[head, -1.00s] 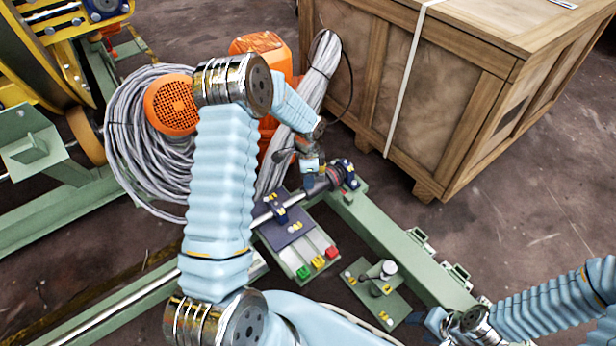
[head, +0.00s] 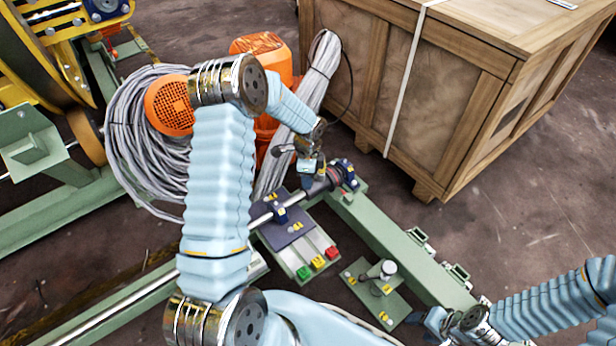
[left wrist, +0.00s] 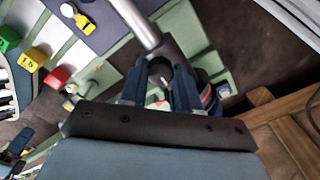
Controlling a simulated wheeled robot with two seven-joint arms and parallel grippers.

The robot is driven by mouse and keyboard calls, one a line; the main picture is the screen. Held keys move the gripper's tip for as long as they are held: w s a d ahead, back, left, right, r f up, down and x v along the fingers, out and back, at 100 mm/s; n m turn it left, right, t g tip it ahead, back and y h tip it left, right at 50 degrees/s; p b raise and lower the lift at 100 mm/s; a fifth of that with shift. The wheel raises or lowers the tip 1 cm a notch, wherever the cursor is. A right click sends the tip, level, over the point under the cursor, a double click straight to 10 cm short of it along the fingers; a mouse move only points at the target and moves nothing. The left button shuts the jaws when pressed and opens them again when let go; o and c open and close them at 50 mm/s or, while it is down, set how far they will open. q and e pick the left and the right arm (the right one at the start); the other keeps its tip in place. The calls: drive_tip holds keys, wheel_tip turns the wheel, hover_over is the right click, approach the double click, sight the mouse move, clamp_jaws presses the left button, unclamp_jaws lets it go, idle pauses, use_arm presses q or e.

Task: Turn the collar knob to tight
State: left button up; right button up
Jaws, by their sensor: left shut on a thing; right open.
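The collar knob (left wrist: 162,62) is a dark round collar with a slot at the end of a silver shaft (left wrist: 135,20). In the left wrist view my left gripper (left wrist: 160,88) is shut on it, one finger on each side. In the head view my left gripper (head: 310,184) is at the shaft's right end, beside the blue bearing block (head: 347,172), and largely covers the knob. The knob's marks cannot be read. My right gripper (head: 432,318) is open and empty by the green frame at the lower right, small in view.
A panel with green, yellow and red buttons (head: 318,263) lies just in front of the shaft. A green plate with a white-topped post (head: 388,268) stands to its right. Cable coils (head: 140,140) and an orange machine are behind, with a wooden crate (head: 460,100) at the back right.

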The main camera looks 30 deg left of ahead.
use_arm(q)
drive_tip(key=o, duration=0.8)
drive_tip(key=shift+c, duration=0.2)
drive_tip(key=shift+r, duration=0.1)
wheel_tip(320, 180, up, 14)
drive_tip(key=p, duration=0.1)
drive_tip(key=shift+f+p, duration=0.2)
drive_tip(key=shift+p, duration=0.2)
drive_tip(key=s+d+f+n+h+p, duration=0.2)
drive_tip(key=s+d+f+n, duration=0.15)
drive_tip(key=d+f, duration=0.5)
drive_tip(key=s+d+f+n+h+p, duration=0.1)
drive_tip(key=s+d+f+n, duration=0.2)
drive_tip(key=s+d+n, duration=0.3)
drive_tip(key=s+d+f+n+h+p, duration=0.1)
drive_tip(key=s+d+n, duration=0.5)
drive_tip(key=s, duration=0.6)
wheel_tip(320, 180, down, 2)
drive_tip(key=shift+s+d+f+t+p, duration=0.25)
drive_tip(key=shift+t+p, duration=0.15)
drive_tip(key=shift+p, duration=0.25)
